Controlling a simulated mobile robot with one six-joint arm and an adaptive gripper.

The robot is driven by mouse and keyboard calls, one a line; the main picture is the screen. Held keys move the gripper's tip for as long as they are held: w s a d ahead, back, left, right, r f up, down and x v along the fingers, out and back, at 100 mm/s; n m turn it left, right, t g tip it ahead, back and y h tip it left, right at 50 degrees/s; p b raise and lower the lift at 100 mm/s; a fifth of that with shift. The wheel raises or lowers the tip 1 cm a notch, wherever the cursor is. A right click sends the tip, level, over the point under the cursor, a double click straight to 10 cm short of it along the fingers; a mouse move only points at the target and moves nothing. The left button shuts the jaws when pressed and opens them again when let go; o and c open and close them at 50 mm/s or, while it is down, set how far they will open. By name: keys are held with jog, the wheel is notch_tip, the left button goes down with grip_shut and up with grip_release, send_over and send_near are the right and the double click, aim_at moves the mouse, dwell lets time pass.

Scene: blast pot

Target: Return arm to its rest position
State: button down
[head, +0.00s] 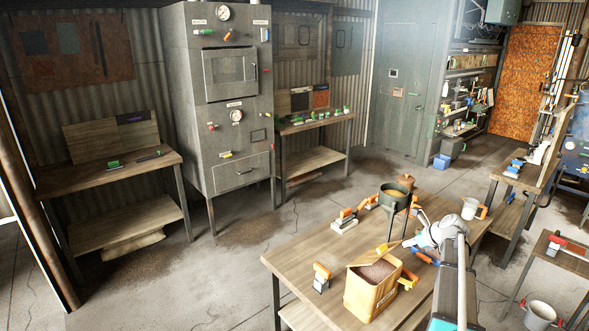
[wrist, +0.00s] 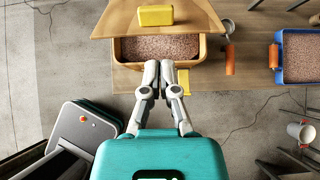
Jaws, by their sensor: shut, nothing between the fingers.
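My gripper (wrist: 160,68) shows in the wrist view with its two grey fingers together and nothing between them. Its tips are at the near edge of an orange-rimmed box of brown granules (wrist: 190,48); I cannot tell how high above it they are. In the head view my arm (head: 456,285) reaches up from the bottom over the right part of the wooden workbench (head: 310,262). The fingertips are not clear there.
A tan box of granules (head: 362,298) stands at the bench front. A green-rimmed pot (head: 393,198) and a pale cup (head: 470,208) are farther back. A blue bin (wrist: 300,58) is right in the wrist view. A grey cabinet (head: 222,125) stands behind. Floor left of the bench is clear.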

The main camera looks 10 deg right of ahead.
jog(key=s+a+f+n+g+b, duration=0.15)
jog(key=s+a+n, duration=0.25)
jog(key=a+n, duration=0.5)
jog(key=s+a+f+n+g, duration=0.3)
jog(key=a+n, duration=0.3)
jog(key=a, duration=0.8)
jog(key=s+a+f+n+g+h, duration=0.3)
jog(key=s+a+n+h, duration=0.1)
jog(key=s+a+n, duration=0.9)
jog(key=shift+n+b, duration=0.35)
jog(key=shift+n, duration=0.65)
jog(key=shift+a, duration=0.25)
